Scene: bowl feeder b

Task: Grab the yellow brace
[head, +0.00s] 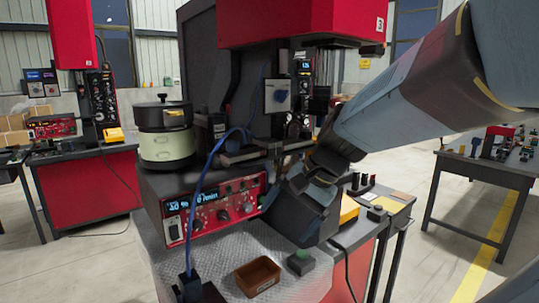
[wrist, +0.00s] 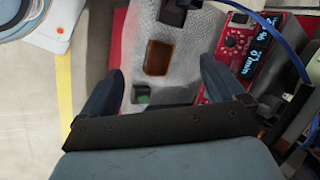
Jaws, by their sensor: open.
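No clear yellow brace shows. In the head view a yellow piece (head: 349,208) sits on the bench just right of my gripper (head: 300,215), partly hidden behind it; I cannot tell whether it is the brace. In the wrist view my gripper (wrist: 162,68) has its two dark fingers wide apart with nothing between them. It hangs above the front of the bench, pointing down. No yellow part shows on the bench in the wrist view.
A red control unit (head: 215,207) with a blue cable stands left of my gripper. A lidded pot (head: 165,130) stands behind it. Another bench (head: 485,175) stands at right.

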